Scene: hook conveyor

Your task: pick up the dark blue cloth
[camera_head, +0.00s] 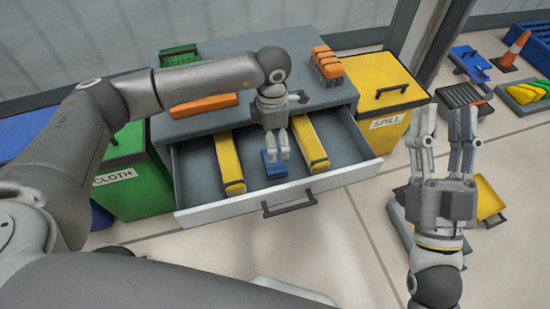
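The dark blue cloth (275,168) is a small folded piece inside the open drawer (252,202), between two yellow bars. My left gripper (277,152) points straight down at it, with its fingertips at the cloth's upper part. The fingers show a narrow gap, but I cannot tell whether they grip the cloth or only stand around it. My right gripper (442,125) is open and empty, fingers pointing up the picture, at the right in front of the yellow bin.
Yellow bars (229,165) (309,145) lie on both sides in the drawer. An orange bar (204,106) and an orange stack (326,64) are on the grey top. A green CLOTH bin (125,195) stands left, a yellow SPILL bin (385,128) right.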

